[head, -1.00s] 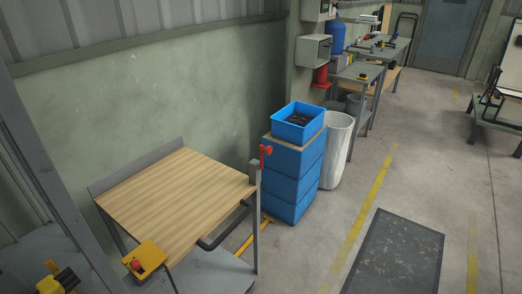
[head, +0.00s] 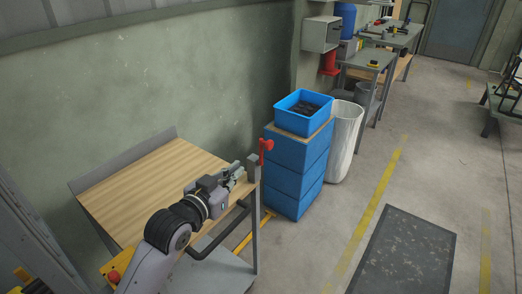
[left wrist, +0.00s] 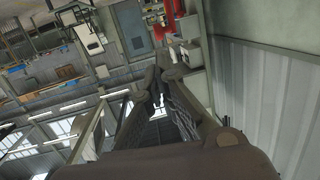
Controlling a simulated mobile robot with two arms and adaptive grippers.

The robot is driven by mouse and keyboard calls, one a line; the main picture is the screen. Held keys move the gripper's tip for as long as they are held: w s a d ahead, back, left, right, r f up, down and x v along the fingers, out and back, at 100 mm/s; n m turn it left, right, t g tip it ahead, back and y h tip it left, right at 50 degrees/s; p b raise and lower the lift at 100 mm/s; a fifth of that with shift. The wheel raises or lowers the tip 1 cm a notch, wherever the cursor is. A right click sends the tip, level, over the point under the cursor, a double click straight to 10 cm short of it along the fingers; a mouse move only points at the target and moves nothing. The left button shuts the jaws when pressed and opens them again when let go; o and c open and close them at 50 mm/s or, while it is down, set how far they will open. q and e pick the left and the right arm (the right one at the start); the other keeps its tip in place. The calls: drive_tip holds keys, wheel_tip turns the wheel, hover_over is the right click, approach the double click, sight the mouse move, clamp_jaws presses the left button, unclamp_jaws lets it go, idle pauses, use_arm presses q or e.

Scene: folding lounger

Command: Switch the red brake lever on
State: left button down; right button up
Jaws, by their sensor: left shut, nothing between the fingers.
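The red brake lever (head: 265,147) stands on a grey post bracket (head: 254,168) at the right corner of a wood-topped cart or table. My left gripper (head: 239,168) is shut and empty over the tabletop, just left of the bracket. It looks apart from the lever, though the depth gap is hard to judge. In the left wrist view the fingers (left wrist: 157,88) point ahead and a dark red shape (left wrist: 164,20) shows at the top edge; I cannot tell for sure that it is the lever. My right gripper is out of view.
The wooden tabletop (head: 145,178) is mostly bare, with a red button (head: 113,277) on a yellow box at its near corner. Stacked blue crates (head: 294,172) stand just right of the lever, with a white bin (head: 346,140) beyond.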

sight(266, 146)
use_arm(q)
drive_tip(key=p+x, duration=0.1)
drive_tip(key=x, duration=1.3)
drive_tip(key=shift+w+f, duration=0.15)
